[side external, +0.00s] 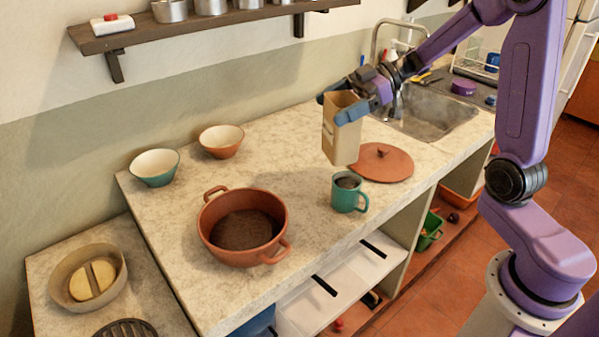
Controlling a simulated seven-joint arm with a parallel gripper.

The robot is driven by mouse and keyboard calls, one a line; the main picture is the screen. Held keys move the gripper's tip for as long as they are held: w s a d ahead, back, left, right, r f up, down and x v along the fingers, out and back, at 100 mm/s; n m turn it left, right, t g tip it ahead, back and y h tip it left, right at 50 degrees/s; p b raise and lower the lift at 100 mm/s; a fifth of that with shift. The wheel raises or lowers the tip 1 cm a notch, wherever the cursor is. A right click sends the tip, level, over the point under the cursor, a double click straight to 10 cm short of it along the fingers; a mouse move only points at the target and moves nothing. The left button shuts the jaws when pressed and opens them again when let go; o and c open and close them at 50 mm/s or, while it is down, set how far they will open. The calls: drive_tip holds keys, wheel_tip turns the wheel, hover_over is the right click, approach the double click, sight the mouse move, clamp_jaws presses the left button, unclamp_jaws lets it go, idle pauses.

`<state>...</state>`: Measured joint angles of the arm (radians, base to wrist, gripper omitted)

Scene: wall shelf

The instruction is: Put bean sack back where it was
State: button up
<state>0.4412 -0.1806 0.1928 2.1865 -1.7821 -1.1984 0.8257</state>
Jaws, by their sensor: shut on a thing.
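A tan, box-shaped bean sack (341,138) hangs upright in my gripper (340,107) in the side external view. The blue fingers are shut on its upper part, one on each side. The sack's top looks open. It appears held above the counter, in front of the sink and behind the green mug, though its exact height is hard to tell. The terracotta pot (242,228) stands on the counter to the left, with dark brown contents inside.
A green mug (348,193) and a flat terracotta lid (381,163) are close below the sack. Two bowls (154,167) (221,141) stand near the wall. A wall shelf (190,27) holds metal pots and a red-and-white item. The sink (425,108) is at the right.

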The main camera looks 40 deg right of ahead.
drive_tip(key=shift+d, duration=0.25)
drive_tip(key=w+a+f, duration=0.1)
drive_tip(key=w+f, duration=1.2)
drive_tip(key=shift+w, duration=0.3)
drive_tip(key=o, duration=1.4)
drive_tip(key=shift+f, duration=0.15)
drive_tip(key=shift+o, duration=0.2)
